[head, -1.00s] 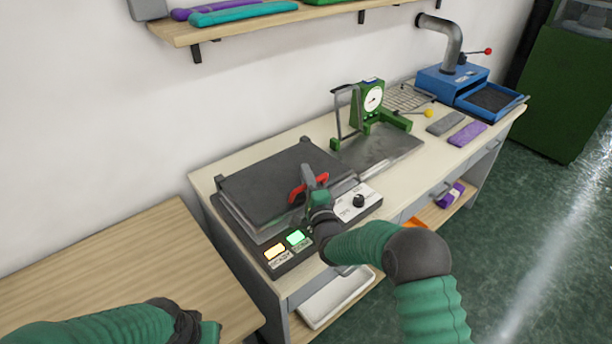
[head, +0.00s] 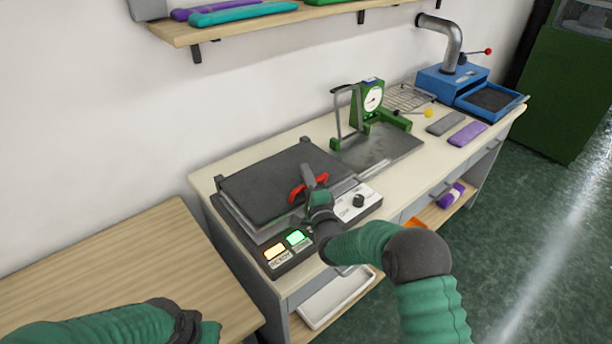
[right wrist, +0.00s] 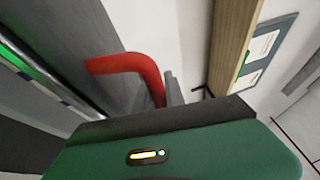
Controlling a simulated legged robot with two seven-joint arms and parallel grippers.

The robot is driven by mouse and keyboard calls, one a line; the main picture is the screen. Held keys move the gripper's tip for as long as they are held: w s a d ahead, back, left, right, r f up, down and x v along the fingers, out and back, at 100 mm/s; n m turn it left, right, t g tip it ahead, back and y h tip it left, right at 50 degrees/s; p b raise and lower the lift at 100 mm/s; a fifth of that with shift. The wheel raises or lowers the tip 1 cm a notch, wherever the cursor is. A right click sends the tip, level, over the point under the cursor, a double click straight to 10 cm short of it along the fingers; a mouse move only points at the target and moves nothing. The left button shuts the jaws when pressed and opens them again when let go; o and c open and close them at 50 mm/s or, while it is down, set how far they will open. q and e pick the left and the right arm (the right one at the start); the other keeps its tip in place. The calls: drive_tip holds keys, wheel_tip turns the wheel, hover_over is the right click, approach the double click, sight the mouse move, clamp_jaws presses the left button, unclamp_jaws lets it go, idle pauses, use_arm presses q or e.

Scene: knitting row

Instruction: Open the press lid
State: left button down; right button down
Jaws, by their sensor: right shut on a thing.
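The press is a low dark machine with a flat black lid (head: 275,182) that looks down in the head view. A red handle (head: 296,192) stands at the lid's front edge. It also shows in the right wrist view as a bent red bar (right wrist: 130,65). My right gripper (head: 310,184) is at the handle and shut on it; its fingers are mostly hidden in the right wrist view. A yellow lit button and a green lit button (head: 297,237) sit on the press front, left of a white dial panel (head: 357,202). My left arm shows at the lower left, its fingertips not visible.
A green gauge stand (head: 370,103) and a blue machine (head: 452,82) stand farther right on the bench. A wooden shelf (head: 270,25) hangs on the wall above. A bare wooden table (head: 110,255) is at the left.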

sight(294, 179)
drive_tip(key=shift+w+a+r+p, duration=0.1)
drive_tip(key=shift+r+p, duration=0.45)
drive_tip(key=shift+r, duration=0.1)
drive_tip(key=w+a+r+n+g+p, duration=0.1)
drive_tip(key=w+a+r+g+p, duration=0.1)
drive_tip(key=w+r+p, duration=0.1)
drive_tip(key=w+a+r+n+g+h+p, duration=0.1)
drive_tip(key=w+a+r+g+p, duration=0.1)
drive_tip(key=r+p, duration=0.4)
drive_tip(key=shift+w+a+r+g+p, duration=0.2)
drive_tip(key=shift+w+g+p, duration=0.3)
drive_tip(key=shift+p, duration=0.2)
drive_tip(key=shift+f, duration=0.1)
